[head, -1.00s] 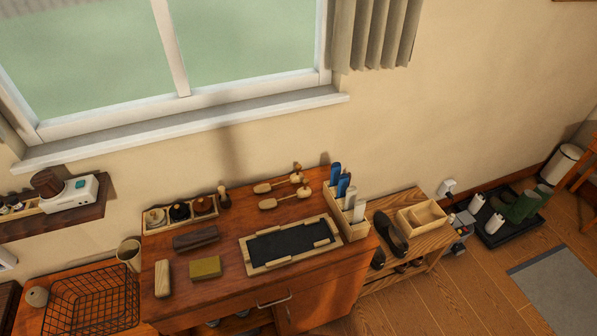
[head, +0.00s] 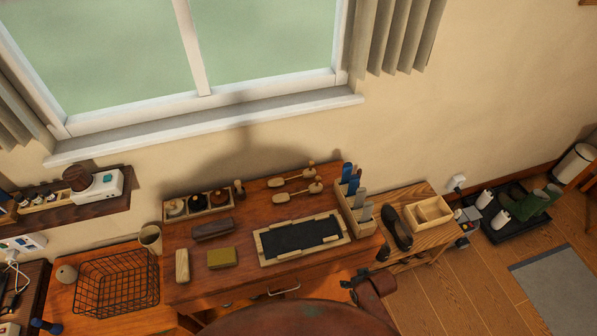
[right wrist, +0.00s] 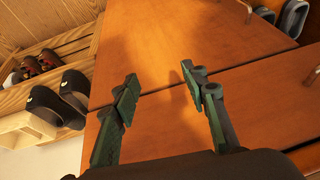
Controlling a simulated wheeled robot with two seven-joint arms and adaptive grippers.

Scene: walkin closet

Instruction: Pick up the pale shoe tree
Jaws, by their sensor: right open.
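Two pale wooden shoe trees lie side by side near the back of the wooden cabinet top (head: 205,270) in the head view, one shoe tree (head: 291,177) behind the other shoe tree (head: 298,192). I cannot tell which one the task means. My right gripper (right wrist: 163,92) is open and empty in the right wrist view, in front of the orange-brown cabinet front. No shoe tree shows in that view. My left gripper is not in view.
A framed dark mat (head: 301,238) lies in front of the shoe trees. A wooden holder (head: 352,221) with blue and grey upright items stands to their right, a tray (head: 170,215) of round pots to their left. A brush (head: 213,229) and yellow block (head: 221,258) lie nearby.

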